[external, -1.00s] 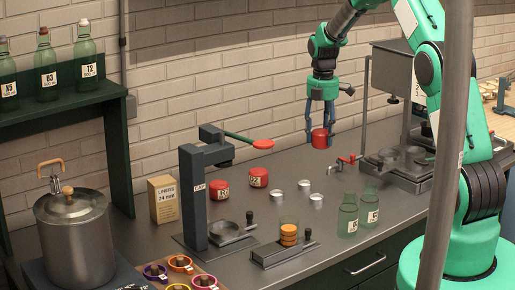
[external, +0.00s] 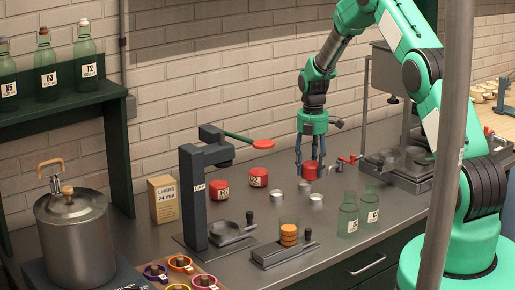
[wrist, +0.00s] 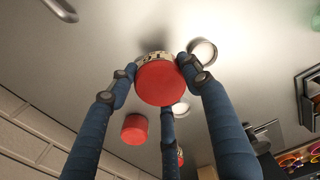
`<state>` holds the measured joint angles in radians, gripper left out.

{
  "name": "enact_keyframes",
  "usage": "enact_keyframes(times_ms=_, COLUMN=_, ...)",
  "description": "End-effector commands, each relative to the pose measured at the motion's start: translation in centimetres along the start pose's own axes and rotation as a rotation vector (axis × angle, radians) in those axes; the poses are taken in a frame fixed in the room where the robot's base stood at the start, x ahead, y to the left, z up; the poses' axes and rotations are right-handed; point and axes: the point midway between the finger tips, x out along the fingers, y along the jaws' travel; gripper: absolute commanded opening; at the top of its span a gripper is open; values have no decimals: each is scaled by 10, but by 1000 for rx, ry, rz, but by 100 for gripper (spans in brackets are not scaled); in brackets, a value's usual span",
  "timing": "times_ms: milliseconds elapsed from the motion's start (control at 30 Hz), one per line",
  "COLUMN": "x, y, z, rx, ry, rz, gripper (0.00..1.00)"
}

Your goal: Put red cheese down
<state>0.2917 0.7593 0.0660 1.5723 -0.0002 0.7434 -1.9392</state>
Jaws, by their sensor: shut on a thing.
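A red cheese (external: 311,172), a short red cylinder, is held between the blue fingers of my gripper (external: 308,168). In the external view it hangs upright low over the grey counter; I cannot tell whether its base touches. In the wrist view the fingers close around the red cheese (wrist: 160,83), whose red face is toward the camera with a pale printed label on its side. Two more labelled red cylinders, one on the left (external: 220,190) and one on the right (external: 258,177), stand on the counter further left, near the back wall.
Small metal cups stand close by, one at the left (external: 276,188) and one in front (external: 316,199). Two green bottles (external: 348,217) stand near the front edge. A press (external: 193,205) with a red-tipped lever (external: 263,144) stands left.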

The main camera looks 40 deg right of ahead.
Motion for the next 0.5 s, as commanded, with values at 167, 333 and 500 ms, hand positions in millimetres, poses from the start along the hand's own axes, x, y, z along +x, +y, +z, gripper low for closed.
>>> enact_keyframes(times_ms=167, x=0, y=0, z=0, rx=0, ry=0, rz=0, gripper=18)
enact_keyframes(times_ms=333, x=1, y=6, z=2, rx=0, ry=0, rz=0, gripper=18)
enact_keyframes(times_ms=500, x=2, y=22, z=8, rx=0, ry=0, rz=0, gripper=18)
